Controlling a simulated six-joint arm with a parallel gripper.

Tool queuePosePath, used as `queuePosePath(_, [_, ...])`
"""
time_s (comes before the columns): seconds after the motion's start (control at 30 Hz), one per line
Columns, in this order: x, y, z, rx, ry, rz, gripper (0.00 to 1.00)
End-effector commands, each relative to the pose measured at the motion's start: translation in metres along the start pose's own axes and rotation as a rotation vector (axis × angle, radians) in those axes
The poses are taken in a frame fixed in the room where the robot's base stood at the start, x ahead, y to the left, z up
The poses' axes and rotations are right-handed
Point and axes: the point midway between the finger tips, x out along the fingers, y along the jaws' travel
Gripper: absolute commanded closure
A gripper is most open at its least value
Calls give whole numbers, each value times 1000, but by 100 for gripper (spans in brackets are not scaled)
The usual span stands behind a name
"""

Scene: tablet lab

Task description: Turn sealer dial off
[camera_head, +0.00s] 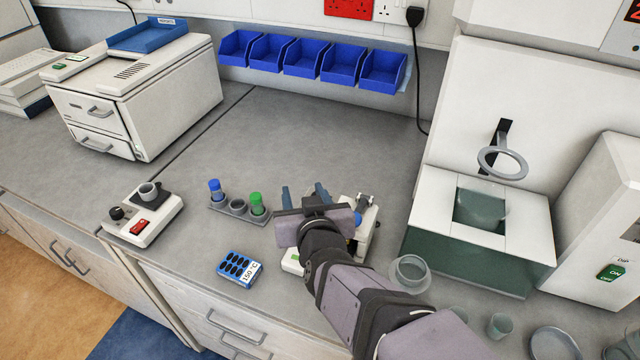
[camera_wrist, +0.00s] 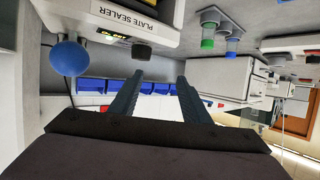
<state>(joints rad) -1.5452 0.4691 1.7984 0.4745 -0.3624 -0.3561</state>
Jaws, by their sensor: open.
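The plate sealer (camera_wrist: 120,20) shows upside down at the top left of the wrist view, with its name label and a small lit display (camera_wrist: 110,35). A dark round knob, the likely dial (camera_wrist: 141,51), is on its front, and a blue ball knob (camera_wrist: 69,57) is beside it. My gripper (camera_wrist: 160,76) is open and empty; its left finger in the wrist view points near the dial, with no clear contact. In the head view my gripper (camera_head: 303,188) and arm hide most of the sealer (camera_head: 368,212). The dial's setting cannot be read.
A tube rack (camera_head: 238,207) with blue- and green-capped tubes stands left of my gripper. A blue 150 °C block (camera_head: 239,268) lies in front. A small device with a red switch (camera_head: 142,214) is further left; a glass dish (camera_head: 410,272) is right. The counter behind is clear.

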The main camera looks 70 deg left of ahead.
Motion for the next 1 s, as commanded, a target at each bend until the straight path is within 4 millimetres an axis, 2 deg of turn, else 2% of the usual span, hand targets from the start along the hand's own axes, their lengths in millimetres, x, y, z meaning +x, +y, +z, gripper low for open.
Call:
queuePosePath(0.03, [-4,5,-12,-8,-42,-17,57])
queuePosePath(0.1, [-8,9,-16,-23,-110,-43,57])
queuePosePath(0.3, [-27,27,-19,-70,-295,-87,57])
queuePosePath(0.53, [-43,41,-16,-96,-407,-101,57])
queuePosePath(0.77, [-44,42,-14,-100,-422,-102,57])
queuePosePath(1.0, [-30,40,-8,-98,-424,-103,57])
